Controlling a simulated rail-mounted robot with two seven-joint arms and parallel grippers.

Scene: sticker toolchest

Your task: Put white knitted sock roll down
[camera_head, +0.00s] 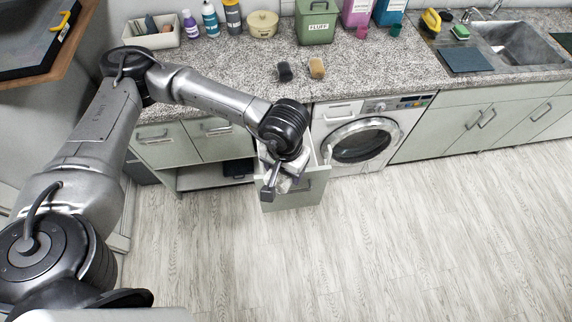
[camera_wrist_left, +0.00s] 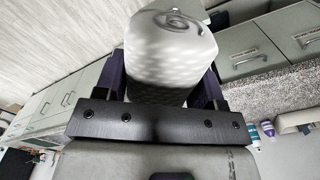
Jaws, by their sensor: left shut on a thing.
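The white knitted sock roll (camera_wrist_left: 170,55) is between the two fingers of my left gripper (camera_wrist_left: 163,80) in the left wrist view. Its spiral end faces up in that picture, and the gripper is shut on it. In the head view my left gripper (camera_head: 275,182) is over the pulled-out drawer (camera_head: 297,197) left of the washing machine. The wrist hides much of the drawer's inside, and I cannot tell whether the roll touches anything there. My right gripper is not in view.
A dark roll (camera_head: 284,71) and a tan roll (camera_head: 317,67) lie on the speckled counter (camera_head: 400,68). A green FLUFF box (camera_head: 316,24) and bottles stand behind. The washing machine (camera_head: 362,142) is right of the drawer. The floor in front is clear.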

